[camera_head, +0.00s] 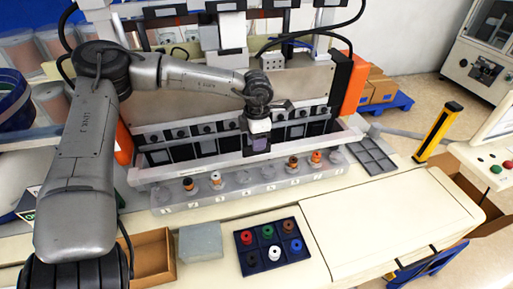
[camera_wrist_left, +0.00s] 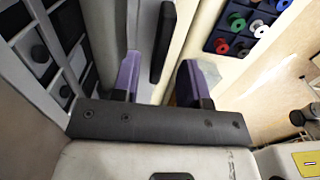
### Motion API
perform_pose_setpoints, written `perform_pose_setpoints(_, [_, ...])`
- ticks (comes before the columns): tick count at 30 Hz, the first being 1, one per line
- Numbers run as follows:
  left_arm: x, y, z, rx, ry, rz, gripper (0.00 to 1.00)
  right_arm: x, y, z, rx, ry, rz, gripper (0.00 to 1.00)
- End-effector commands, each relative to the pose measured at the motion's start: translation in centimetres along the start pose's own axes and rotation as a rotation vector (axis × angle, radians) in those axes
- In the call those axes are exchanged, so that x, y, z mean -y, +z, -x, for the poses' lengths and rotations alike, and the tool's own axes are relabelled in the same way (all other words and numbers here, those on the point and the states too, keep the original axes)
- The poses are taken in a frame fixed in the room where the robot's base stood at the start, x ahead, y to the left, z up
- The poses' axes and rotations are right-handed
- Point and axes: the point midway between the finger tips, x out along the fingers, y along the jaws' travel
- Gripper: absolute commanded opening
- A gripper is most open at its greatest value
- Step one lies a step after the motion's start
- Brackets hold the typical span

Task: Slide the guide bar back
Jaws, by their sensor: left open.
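The guide bar (camera_head: 200,166) is a long pale bar running left to right in front of the feeder compartments in the head view. In the left wrist view the pale bar (camera_wrist_left: 146,30) carries a black handle (camera_wrist_left: 162,42). My left gripper (camera_head: 257,145) points down over the bar near its middle and hides part of it. In the left wrist view its two purple fingers (camera_wrist_left: 161,62) are apart, with the handle seen between and beyond them. I cannot tell whether they touch it. My right gripper is in neither view.
A clear rack with several spools (camera_head: 240,184) stands just in front of the bar. A dark tray of coloured spools (camera_head: 252,272), a grey block (camera_head: 200,243) and a brown box (camera_head: 152,255) lie nearer. An empty grey tray (camera_head: 372,157) lies right. The pale cover (camera_head: 390,220) is clear.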

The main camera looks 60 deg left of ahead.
Motion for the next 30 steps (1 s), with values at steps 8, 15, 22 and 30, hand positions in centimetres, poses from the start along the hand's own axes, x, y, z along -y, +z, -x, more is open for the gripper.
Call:
perform_pose_setpoints(8, [0.0,0.0,-3.1,-0.001,-0.002,0.001,0.4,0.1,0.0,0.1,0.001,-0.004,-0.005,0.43])
perform_pose_setpoints(15, [0.0,0.0,-3.8,0.001,-0.001,0.0,0.4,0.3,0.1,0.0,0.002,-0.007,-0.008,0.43])
perform_pose_setpoints(22, [0.0,0.0,-3.8,0.001,-0.001,0.0,0.4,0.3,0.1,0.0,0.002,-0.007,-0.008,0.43])
perform_pose_setpoints(30, [0.0,0.0,-3.8,0.001,-0.001,0.0,0.16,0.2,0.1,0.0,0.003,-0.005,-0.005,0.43])
